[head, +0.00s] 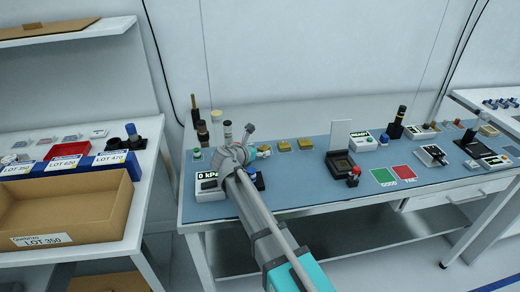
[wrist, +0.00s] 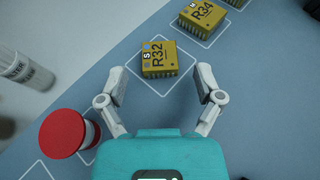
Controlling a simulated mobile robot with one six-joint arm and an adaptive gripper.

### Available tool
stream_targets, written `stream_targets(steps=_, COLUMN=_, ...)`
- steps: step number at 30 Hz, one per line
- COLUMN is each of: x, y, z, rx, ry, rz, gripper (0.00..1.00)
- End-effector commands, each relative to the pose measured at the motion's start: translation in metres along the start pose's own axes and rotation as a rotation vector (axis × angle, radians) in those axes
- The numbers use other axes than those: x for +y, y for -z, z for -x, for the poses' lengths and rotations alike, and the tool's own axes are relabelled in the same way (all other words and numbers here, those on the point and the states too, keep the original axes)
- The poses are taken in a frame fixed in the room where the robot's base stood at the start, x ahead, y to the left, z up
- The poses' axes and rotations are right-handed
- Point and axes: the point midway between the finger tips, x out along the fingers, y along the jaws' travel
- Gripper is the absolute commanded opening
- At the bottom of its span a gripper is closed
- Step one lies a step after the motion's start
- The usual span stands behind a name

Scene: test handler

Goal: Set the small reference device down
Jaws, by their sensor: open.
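A small yellow block-shaped device marked R32 (wrist: 160,58) lies flat on the blue mat in the wrist view, inside a thin white diamond outline. It has pin-like edges and a small blue label. My gripper (wrist: 160,72) is open, one finger on each side of the device's near end, with a clear gap to both. Nothing is held. A second yellow device marked R34 (wrist: 203,16) lies beyond it to the upper right. In the head view my arm covers part of this area, and the gripper's fingers are too small to make out.
A red-capped round object (wrist: 66,134) stands close to my left finger. In the head view, a 0 kPa readout box (head: 208,188) stands left of my arm, and a socket fixture (head: 341,165) to the right.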

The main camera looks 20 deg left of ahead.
Motion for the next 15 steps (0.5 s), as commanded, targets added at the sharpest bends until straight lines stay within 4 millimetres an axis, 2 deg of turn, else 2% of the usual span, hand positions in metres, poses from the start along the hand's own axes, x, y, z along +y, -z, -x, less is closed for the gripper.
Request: stream_targets(steps=15, x=-0.001, y=-0.003, z=0.082, rx=-0.001, ry=-0.003, rz=0.001, gripper=0.85)
